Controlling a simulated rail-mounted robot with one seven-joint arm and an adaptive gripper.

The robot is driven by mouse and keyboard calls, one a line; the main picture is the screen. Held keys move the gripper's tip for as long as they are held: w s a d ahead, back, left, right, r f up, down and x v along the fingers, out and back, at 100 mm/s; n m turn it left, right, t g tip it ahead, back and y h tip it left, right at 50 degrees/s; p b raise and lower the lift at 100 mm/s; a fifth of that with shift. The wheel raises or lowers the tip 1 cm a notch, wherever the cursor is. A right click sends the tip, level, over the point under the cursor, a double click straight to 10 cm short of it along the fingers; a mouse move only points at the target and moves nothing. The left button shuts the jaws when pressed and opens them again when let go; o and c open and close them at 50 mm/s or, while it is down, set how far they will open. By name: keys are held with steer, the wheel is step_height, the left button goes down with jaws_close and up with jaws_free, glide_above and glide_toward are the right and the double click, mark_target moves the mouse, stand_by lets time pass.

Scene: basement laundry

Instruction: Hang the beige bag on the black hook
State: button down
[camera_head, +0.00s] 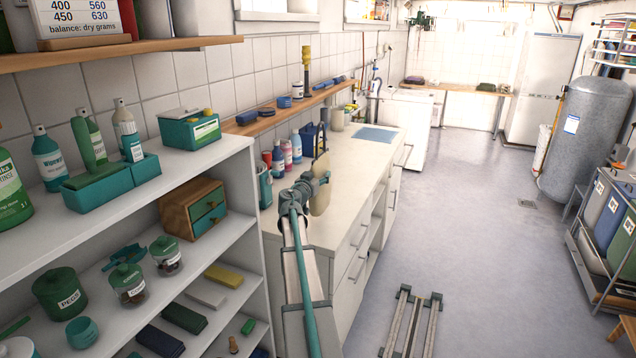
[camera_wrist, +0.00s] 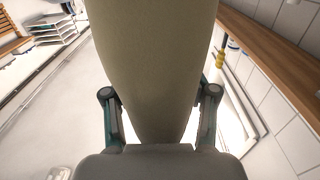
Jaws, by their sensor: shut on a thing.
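The beige bag (camera_head: 320,200) hangs at my gripper over the counter, mostly behind the gripper in the head view. In the wrist view the beige bag (camera_wrist: 155,65) fills the middle, between the two fingers. My gripper (camera_head: 322,179) is shut on it; its fingers also show in the wrist view (camera_wrist: 160,110). A thin dark loop (camera_head: 320,138) rises just above the gripper; I cannot tell whether it belongs to the bag. I cannot make out the black hook for certain.
The white counter (camera_head: 345,180) runs along the left wall, with several bottles (camera_head: 287,151) behind the gripper. A wooden wall shelf (camera_head: 290,108) is above it. An open shelf unit (camera_head: 240,160) stands at left. The floor (camera_head: 465,215) to the right is largely clear.

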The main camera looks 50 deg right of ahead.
steer(key=shift+w+d+f, duration=0.2)
steer(key=shift+d+f, duration=0.1)
steer(key=shift+f, duration=0.6)
steer(key=shift+w+d+f, duration=0.15)
steer(key=shift+d+f, duration=0.15)
steer(key=shift+f, duration=0.55)
steer(key=shift+w+d+f, duration=0.2)
steer(key=shift+d+f, duration=0.1)
steer(key=shift+f, duration=0.6)
steer(key=shift+f+b, duration=0.2)
steer(key=shift+b, duration=0.6)
steer(key=shift+c, duration=1.6)
jaws_free()
steer(key=shift+r+p, duration=0.25)
steer(key=shift+p, duration=1.05)
